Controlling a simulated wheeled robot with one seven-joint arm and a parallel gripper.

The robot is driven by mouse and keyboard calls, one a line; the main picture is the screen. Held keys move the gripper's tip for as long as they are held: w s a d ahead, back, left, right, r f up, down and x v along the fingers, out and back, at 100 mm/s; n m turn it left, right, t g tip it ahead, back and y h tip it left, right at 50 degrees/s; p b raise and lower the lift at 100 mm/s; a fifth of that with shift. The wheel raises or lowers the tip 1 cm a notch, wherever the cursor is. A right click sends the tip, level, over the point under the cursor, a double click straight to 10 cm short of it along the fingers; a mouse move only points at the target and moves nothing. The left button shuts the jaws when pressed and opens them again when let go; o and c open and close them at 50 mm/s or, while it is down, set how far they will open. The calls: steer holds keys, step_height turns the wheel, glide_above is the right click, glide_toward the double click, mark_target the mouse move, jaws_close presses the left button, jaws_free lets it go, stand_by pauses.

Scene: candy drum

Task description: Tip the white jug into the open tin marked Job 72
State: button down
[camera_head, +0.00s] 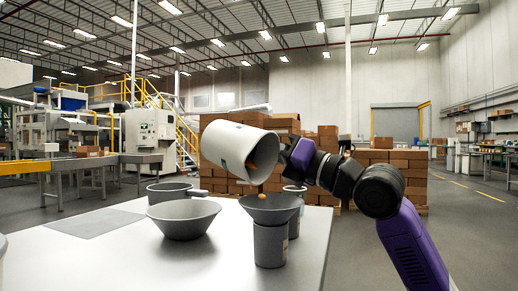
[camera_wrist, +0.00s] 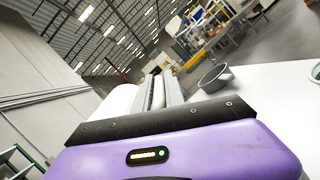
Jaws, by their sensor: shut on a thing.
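The white jug (camera_head: 228,146) is up in the air above the table in the head view, tilted well over with its mouth facing down to the right. Something orange (camera_head: 254,166) shows inside its mouth. My gripper (camera_wrist: 158,93) is shut on the jug; part of the jug's white side (camera_wrist: 121,101) shows by the fingers in the wrist view. Below the mouth, a dark grey funnel (camera_head: 271,211) sits on a grey tin (camera_head: 270,246), with an orange piece at the funnel's far rim. I cannot read Job 72 on any tin.
A wide grey bowl (camera_head: 183,219) stands left of the funnel. A grey mat (camera_head: 95,222) lies on the white table's left part. Stacked cartons stand beyond.

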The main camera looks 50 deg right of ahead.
steer(key=shift+s+f+t+b, duration=0.15)
steer(key=shift+t+b, duration=0.15)
steer(key=shift+b, duration=0.6)
steer(key=shift+b, duration=0.35)
steer(key=shift+s+r+t+y, duration=0.25)
steer(key=shift+r+t+y, duration=0.05)
steer(key=shift+r+t, duration=0.15)
